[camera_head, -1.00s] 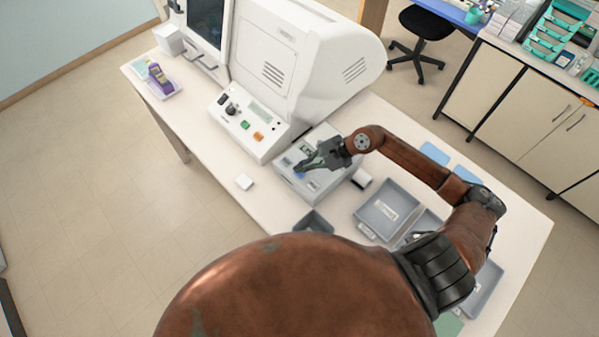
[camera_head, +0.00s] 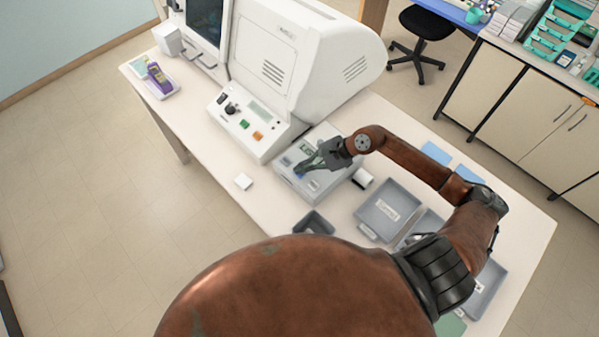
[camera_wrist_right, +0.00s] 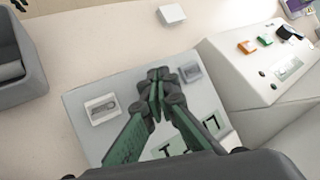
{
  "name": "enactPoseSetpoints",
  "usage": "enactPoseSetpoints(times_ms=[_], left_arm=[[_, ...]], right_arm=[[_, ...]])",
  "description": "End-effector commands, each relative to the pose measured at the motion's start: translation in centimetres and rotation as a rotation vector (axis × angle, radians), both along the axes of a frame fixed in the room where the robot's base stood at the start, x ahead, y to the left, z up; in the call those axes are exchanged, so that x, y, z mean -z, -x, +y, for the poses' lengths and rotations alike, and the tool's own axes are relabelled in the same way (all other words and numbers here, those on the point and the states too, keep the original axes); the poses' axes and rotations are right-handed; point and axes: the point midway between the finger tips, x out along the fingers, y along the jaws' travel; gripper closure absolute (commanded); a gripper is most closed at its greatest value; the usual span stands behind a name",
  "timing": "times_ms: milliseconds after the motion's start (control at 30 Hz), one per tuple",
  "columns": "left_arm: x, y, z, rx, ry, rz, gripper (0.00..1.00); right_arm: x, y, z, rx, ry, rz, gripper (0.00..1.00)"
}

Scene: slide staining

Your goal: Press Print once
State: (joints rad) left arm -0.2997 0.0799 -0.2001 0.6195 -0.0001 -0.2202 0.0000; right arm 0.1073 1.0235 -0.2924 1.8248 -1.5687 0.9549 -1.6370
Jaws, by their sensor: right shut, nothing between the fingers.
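A small grey box-shaped device (camera_head: 338,186) with a display (camera_head: 306,147) and buttons on its sloped top sits on the bench, beside the large white machine. My right gripper (camera_head: 301,172) is shut and empty, with its fingertips over the device's front part. A bit of blue shows by the tips in the head view. In the right wrist view the closed tips (camera_wrist_right: 157,80) lie between a left button (camera_wrist_right: 103,108) and a right button (camera_wrist_right: 191,72). They hide what lies under them, and I cannot tell whether they touch it. The button labels are unreadable. My left gripper is out of view.
The white machine's control panel (camera_head: 228,128) with coloured buttons adjoins the device. A white block (camera_head: 243,181) lies near the bench's front edge. Grey trays (camera_head: 388,207) and a small dark bin (camera_head: 313,224) stand to the right and in front.

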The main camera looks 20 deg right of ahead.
Motion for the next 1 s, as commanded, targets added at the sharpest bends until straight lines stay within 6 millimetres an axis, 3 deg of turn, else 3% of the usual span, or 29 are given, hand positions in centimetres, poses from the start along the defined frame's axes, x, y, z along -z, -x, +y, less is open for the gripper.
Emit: enactPoseSetpoints(times_ms=[1000], left_arm=[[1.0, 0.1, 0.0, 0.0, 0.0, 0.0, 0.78]], right_arm=[[0.6, 0.0, 0.0, 0.0, 0.0, 0.0, 1.0]])
